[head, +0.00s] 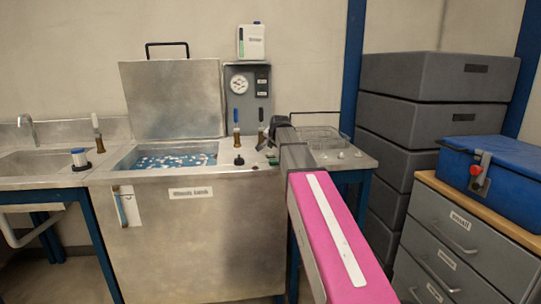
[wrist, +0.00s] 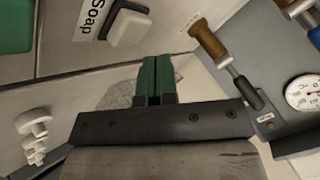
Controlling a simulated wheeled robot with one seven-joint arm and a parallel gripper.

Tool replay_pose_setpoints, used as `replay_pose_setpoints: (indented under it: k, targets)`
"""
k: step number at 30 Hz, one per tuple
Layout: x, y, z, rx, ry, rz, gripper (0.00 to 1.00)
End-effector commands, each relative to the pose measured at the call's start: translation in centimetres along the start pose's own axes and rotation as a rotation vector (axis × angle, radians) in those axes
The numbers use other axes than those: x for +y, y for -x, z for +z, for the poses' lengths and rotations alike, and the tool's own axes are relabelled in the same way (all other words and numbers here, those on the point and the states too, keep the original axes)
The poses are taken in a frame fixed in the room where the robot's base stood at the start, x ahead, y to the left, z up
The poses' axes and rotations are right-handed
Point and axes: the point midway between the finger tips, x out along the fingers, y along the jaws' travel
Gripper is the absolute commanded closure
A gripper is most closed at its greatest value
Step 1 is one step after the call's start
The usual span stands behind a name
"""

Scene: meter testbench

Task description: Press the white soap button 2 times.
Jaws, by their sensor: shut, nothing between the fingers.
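The white soap button (wrist: 130,27) is a raised square key on a grey panel at the top of the wrist view. A "Soap" label (wrist: 92,18) is beside it on the left. My gripper (wrist: 156,62) is shut and empty, with its green fingertips together. In the wrist view the fingertips show just below the button, with a gap between them in the picture. I cannot tell their exact distance from it. In the head view my arm reaches to the right end of the steel bench, and I cannot make out the button there.
A green button (wrist: 15,27) is left of the label. A brown-handled lever (wrist: 208,40) and a dial gauge (wrist: 302,94) are on the right. The head view shows an open steel basin (head: 165,160), a wire basket (head: 320,137) and grey crates (head: 430,77).

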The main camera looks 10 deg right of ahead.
Motion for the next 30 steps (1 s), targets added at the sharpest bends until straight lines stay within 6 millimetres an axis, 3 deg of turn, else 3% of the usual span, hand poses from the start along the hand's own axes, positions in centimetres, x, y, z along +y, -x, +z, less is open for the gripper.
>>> replay_pose_setpoints:
  k: [15, 30]
  targets:
    - [-2.1, 2.9, -2.1, 0.000, 0.000, 0.001, 1.00]
    - [-2.2, 3.0, -2.2, -0.001, 0.000, 0.001, 1.00]
